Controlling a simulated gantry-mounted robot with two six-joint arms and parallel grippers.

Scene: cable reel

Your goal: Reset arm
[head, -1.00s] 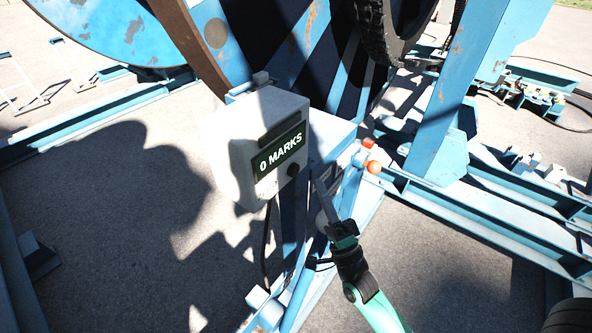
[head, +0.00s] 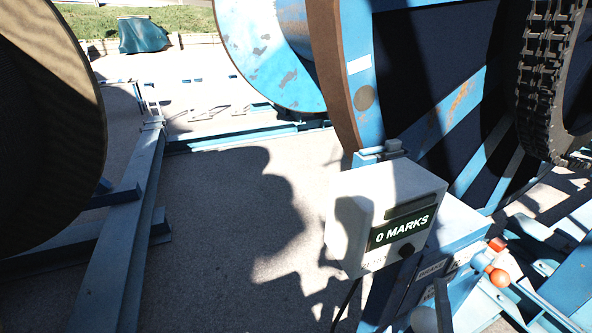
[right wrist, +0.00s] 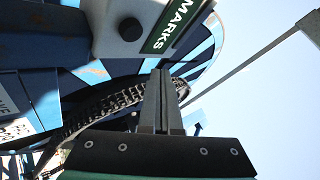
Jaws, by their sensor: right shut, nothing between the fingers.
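My right gripper (head: 441,298) shows only as a thin grey tip at the bottom of the head view, in front of the blue stand under the counter box. In the right wrist view its two fingers (right wrist: 161,100) are pressed together with nothing between them. The white counter box (head: 385,218) reads "0 MARKS". Its dark knob and part of its display (right wrist: 172,27) show at the top of the right wrist view. My left gripper is not in view.
A dark drum (head: 45,130) fills the left, beside a blue beam (head: 122,230). Open paving (head: 225,230) lies between.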

